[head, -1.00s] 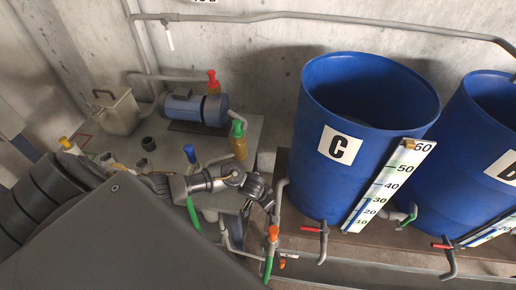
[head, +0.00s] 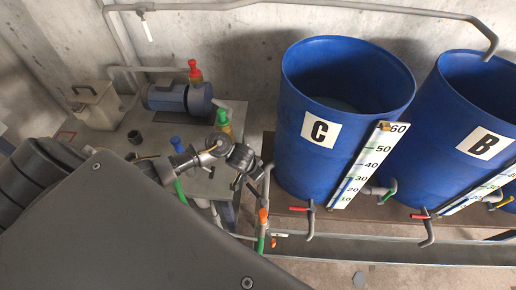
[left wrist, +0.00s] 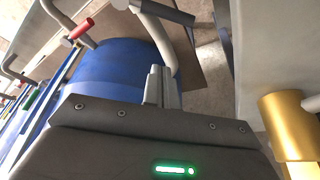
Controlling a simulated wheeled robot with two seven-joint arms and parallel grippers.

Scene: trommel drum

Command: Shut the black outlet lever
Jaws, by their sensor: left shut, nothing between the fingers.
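My left gripper (head: 256,170) is just left of blue drum C (head: 337,95), by a grey upright pipe (head: 267,185). In the left wrist view its two fingers (left wrist: 160,86) are together and empty, in front of the blue drum wall. A dark bar (head: 237,184) shows just below the gripper in the head view; I cannot tell surely whether it is the black outlet lever. A dark grey bar (left wrist: 168,12) on a grey pipe is at the top of the left wrist view, apart from the fingers. My right gripper is not in view.
Drum B (head: 470,110) stands right of drum C. Red-handled taps (head: 300,208) are low in front of the drums. An orange-handled valve (head: 263,216) is below the gripper. A blue pump (head: 180,97) and a yellow-brass fitting with a green top (head: 224,122) are on the left bench.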

